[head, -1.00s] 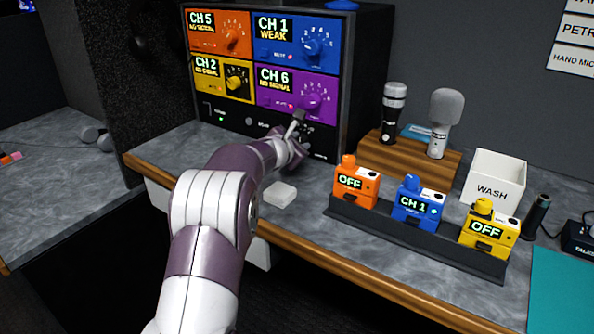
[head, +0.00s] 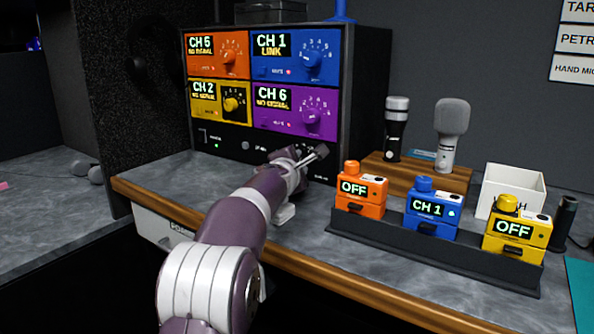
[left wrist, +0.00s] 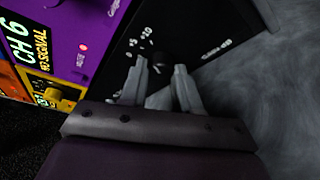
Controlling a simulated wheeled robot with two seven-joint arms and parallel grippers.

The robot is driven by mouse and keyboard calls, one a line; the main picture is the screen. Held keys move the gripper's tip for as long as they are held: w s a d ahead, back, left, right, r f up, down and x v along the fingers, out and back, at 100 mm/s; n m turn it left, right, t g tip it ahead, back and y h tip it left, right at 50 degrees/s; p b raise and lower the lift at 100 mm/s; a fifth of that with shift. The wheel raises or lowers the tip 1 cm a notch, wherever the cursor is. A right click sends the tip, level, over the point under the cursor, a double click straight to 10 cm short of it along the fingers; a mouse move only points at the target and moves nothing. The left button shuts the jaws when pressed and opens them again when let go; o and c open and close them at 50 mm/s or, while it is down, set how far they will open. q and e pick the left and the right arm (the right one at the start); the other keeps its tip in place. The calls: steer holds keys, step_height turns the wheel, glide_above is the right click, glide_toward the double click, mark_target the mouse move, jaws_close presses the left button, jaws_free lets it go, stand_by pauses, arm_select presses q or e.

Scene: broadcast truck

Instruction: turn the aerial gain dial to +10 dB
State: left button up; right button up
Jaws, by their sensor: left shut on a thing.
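The aerial gain dial (left wrist: 160,60) is a small black knob on the rack's black bottom panel (left wrist: 195,25). Marks including +5 and +10 and a gain dB label show beside it in the left wrist view. My left gripper (left wrist: 160,70) is shut on the dial, one finger on each side. In the head view my left gripper (head: 322,152) reaches the lower right of the rack and hides the dial. I cannot tell which mark the dial points to. The blue CH 1 receiver (head: 295,50) reads LINK. My right gripper is not in view.
Orange (head: 217,52), yellow (head: 220,102) and purple (head: 296,108) receivers show no signal. On the counter stand a charger with orange, blue and yellow packs (head: 361,188), two microphones on a wooden block (head: 375,168) and a white box (head: 512,188).

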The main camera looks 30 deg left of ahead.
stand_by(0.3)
arm_select(q)
steer(key=o, duration=1.1)
steer(key=shift+c, duration=0.2)
steer(key=b+v, duration=0.1)
steer(key=v, duration=1.1)
steer(key=shift+s+d+b, duration=0.1)
steer(key=shift+s+b, duration=0.2)
